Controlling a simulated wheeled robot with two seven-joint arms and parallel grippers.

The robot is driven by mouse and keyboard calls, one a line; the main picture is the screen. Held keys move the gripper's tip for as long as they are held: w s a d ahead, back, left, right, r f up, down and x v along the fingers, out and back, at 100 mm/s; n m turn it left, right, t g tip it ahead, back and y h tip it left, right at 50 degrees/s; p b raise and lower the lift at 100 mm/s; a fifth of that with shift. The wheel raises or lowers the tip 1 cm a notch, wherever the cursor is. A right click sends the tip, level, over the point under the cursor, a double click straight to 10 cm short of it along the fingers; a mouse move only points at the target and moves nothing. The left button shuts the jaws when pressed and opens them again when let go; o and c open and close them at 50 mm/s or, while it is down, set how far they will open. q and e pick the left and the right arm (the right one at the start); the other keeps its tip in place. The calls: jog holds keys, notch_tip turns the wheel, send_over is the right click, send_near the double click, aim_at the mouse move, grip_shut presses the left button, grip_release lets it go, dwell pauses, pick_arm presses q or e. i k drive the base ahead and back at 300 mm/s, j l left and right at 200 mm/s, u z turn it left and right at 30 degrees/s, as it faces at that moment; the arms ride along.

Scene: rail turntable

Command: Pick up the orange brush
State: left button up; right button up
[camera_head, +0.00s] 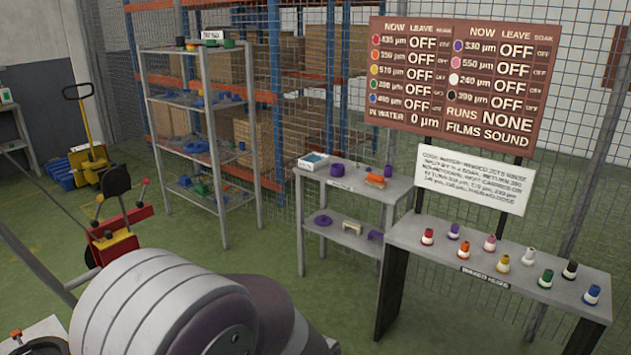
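A small orange object with a pale lower part, which looks like the orange brush (375,181), lies on the top of the grey two-level shelf (352,184), near its right end. A small purple piece stands just behind it at the right. It is small in the picture, so its bristles and handle are hard to make out. Neither gripper is in view.
The same shelf top holds a blue-and-white tray (313,161) and a purple piece (337,170). A grey bench (470,255) with several coloured nozzles adjoins at the right, under a brown board (459,80). A wire fence stands behind. Green floor (270,255) is open before the shelf.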

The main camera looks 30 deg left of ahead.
aim_at(373, 179)
jog(key=u, duration=0.6)
jog(key=i+j+z, duration=0.1)
jog(key=i+j, duration=0.35)
jog(key=i, duration=0.3)
jog(key=i+j+z, duration=0.1)
jog(key=i+j, duration=0.45)
jog(key=i, duration=0.2)
jog(key=i+j+z, duration=0.1)
jog(key=i+j, duration=0.45)
jog(key=i, duration=0.2)
jog(key=i+j, duration=0.4)
jog(key=i, duration=0.25)
jog(key=i+j+z, duration=0.1)
jog(key=i+j, duration=0.3)
jog(key=i, duration=0.25)
jog(key=i+j, duration=0.45)
jog(key=i, duration=0.2)
jog(key=z, duration=0.05)
